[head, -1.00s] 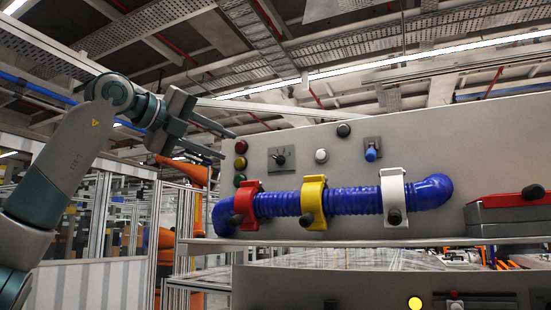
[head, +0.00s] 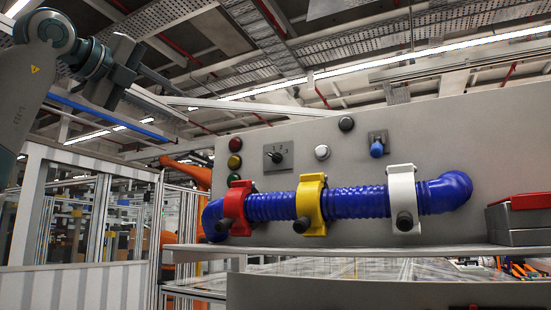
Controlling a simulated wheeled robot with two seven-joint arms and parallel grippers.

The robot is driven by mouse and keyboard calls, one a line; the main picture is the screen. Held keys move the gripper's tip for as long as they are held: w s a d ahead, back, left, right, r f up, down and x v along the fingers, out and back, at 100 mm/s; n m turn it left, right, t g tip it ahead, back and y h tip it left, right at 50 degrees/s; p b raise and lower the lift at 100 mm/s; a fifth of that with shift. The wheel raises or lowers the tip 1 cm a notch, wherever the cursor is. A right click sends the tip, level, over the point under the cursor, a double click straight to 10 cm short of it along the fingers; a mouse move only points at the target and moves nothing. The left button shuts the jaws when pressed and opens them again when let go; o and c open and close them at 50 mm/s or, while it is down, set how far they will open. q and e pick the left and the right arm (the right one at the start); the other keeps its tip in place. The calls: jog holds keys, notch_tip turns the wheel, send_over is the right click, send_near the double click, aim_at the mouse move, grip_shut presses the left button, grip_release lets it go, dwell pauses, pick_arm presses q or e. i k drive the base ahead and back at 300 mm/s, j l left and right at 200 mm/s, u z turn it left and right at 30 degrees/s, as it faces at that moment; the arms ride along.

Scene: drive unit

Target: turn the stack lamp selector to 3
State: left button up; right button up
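The selector (head: 277,156) is a small grey plate with a black knob and tiny marks around it, on the upright grey panel (head: 430,125). The knob's exact setting is too small to read. Just left of it is a column of red, yellow and green lamps (head: 234,161), none clearly lit. My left gripper (head: 187,106) is at the upper left, empty, its two dark fingers apart and pointing right. It is well left of the selector and above it, touching nothing. My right gripper is not in view.
A blue corrugated hose (head: 360,202) runs along the panel under red (head: 235,205), yellow (head: 310,205) and white (head: 402,200) clamps. Black (head: 346,124), white (head: 322,152) and blue (head: 377,149) controls sit right of the selector. A red-lidded box (head: 520,218) stands at right.

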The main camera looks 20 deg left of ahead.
aim_at(277, 157)
jog(key=i+l, duration=0.15)
jog(key=i, duration=0.95)
